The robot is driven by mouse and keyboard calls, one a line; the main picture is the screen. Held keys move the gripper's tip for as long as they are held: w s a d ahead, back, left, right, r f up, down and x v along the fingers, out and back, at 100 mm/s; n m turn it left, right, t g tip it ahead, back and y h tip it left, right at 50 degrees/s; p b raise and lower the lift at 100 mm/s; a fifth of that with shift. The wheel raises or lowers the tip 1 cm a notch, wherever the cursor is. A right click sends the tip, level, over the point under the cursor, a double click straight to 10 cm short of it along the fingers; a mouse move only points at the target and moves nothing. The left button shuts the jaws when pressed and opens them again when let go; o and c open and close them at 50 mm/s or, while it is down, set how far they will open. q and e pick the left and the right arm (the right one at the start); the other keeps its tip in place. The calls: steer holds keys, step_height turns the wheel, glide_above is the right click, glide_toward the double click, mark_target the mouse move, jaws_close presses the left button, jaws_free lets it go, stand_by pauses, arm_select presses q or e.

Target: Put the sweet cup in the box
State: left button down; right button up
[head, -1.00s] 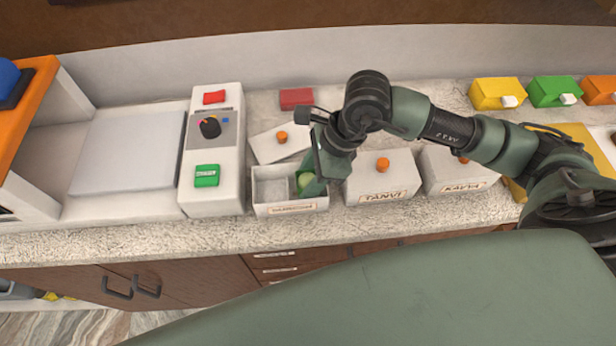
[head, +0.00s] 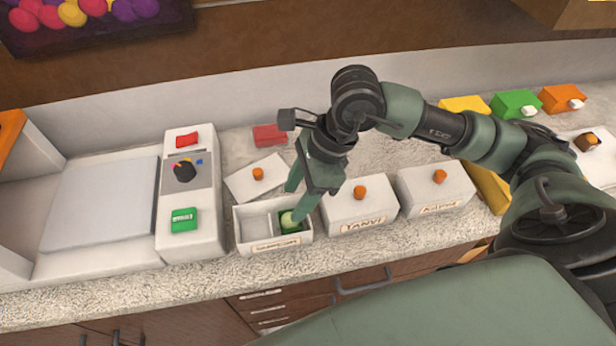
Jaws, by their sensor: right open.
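The sweet cup (head: 289,222), green with a pale green sweet, sits in the right compartment of the open white box (head: 272,246). The left compartment looks empty. My right gripper (head: 296,201) is open over the right side of the box. Its fingers are apart, one behind the cup and one in front of part of it, so part of the cup is hidden. I cannot tell whether a finger still touches it. My left gripper is not in view.
A white lid (head: 255,180) with an orange knob lies behind the box. The closed TANVI box (head: 360,214) stands close on the right, with another closed box (head: 437,191) beyond it. A white machine (head: 186,220) with red and green blocks stands left.

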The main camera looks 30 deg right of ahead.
steer(key=b+v, duration=0.1)
steer(key=v, duration=0.5)
